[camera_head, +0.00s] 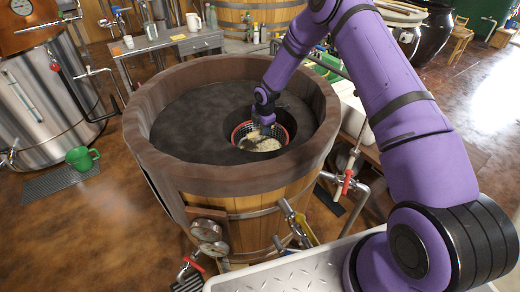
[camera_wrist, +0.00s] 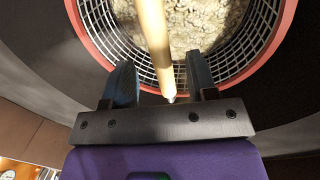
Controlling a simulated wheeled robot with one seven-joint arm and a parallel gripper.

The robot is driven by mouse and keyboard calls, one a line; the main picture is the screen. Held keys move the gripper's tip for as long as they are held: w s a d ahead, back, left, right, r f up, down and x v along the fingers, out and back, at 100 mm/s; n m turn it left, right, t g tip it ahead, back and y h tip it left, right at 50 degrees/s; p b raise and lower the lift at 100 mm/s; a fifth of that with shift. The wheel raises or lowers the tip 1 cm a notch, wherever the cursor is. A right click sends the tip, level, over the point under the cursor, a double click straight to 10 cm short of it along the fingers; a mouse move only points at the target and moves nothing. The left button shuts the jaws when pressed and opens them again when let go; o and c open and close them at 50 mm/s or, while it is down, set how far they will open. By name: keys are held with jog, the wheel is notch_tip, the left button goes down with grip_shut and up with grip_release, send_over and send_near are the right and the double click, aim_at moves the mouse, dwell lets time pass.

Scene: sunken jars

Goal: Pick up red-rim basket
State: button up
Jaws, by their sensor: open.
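The red-rim basket (camera_head: 237,131) sits inside a dark round opening in the top of a wooden vat. In the wrist view, its red rim (camera_wrist: 282,38) and wire-mesh wall surround pale, grainy contents (camera_wrist: 205,22). A pale wooden stick (camera_wrist: 154,40) crosses over the basket, its near end between my fingers in the picture. My gripper (camera_head: 263,118) is over the basket's far side in the head view. In the wrist view, my gripper (camera_wrist: 160,72) is open, its two fingers apart and overlapping the near rim. I cannot tell whether they touch the rim or stick.
The vat's thick wooden rim (camera_head: 160,160) surrounds the dark top and the opening. Gauges (camera_head: 207,230) and valves with red handles are on its front.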

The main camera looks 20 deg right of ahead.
jog(key=shift+w+a+f, duration=0.1)
jog(key=shift+w+f, duration=0.05)
jog(key=shift+f, duration=0.7)
jog(key=shift+w+a+f, duration=0.1)
jog(key=shift+a+f, duration=0.05)
jog(key=shift+f, duration=0.75)
jog(key=shift+w+a+f, duration=0.1)
jog(key=shift+w+f, duration=0.05)
jog(key=shift+f, duration=0.7)
grip_shut()
jog(key=shift+r, duration=0.1)
